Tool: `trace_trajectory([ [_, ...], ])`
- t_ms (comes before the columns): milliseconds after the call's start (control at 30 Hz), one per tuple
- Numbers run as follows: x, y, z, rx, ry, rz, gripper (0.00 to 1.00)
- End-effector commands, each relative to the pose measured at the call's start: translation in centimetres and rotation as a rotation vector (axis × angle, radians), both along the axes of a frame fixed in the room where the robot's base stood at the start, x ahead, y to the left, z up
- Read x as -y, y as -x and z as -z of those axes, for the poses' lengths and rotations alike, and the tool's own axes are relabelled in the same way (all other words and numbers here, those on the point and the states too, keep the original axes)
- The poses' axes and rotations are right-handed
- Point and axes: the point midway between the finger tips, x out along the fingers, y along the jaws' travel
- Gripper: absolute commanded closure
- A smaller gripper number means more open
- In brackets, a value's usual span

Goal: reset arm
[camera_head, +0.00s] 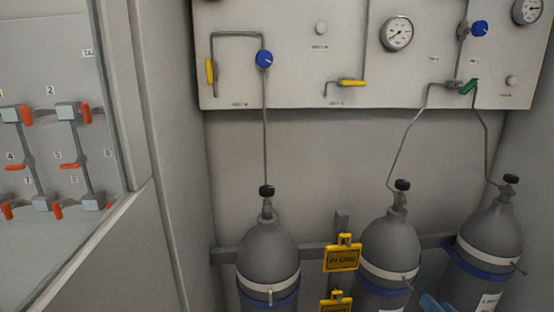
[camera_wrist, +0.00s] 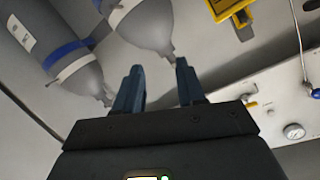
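My gripper (camera_wrist: 158,68) shows in the wrist view with its two blue fingers apart and nothing between them. In the head view only a small blue piece, likely one of its fingers (camera_head: 431,303), shows at the bottom edge, in front of the right-hand gas cylinders. The rest of my arm is outside the head view. The wrist view appears upside down, with the cylinders at the top and the panel at the lower right.
Three grey gas cylinders stand along the wall: left (camera_head: 268,250), middle (camera_head: 391,246) and right (camera_head: 492,236). Yellow signs (camera_head: 342,258) hang on the rail between them. A valve panel (camera_head: 290,60) with gauges (camera_head: 397,33) is above. A cabinet with red-handled valves (camera_head: 70,160) is at left.

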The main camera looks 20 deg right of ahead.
Motion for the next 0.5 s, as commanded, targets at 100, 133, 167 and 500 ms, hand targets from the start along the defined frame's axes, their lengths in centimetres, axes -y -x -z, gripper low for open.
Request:
trace_trajectory([
  [100, -4.1, 3.7, 1.9, -0.035, 0.049, -0.039, 0.61],
  [133, -5.0, 4.6, 2.2, -0.044, 0.063, -0.048, 0.61],
  [167, -5.8, 5.5, 2.4, -0.049, 0.078, -0.057, 0.61],
  [500, -14.5, 16.4, 2.2, -0.097, 0.232, -0.199, 0.61],
])
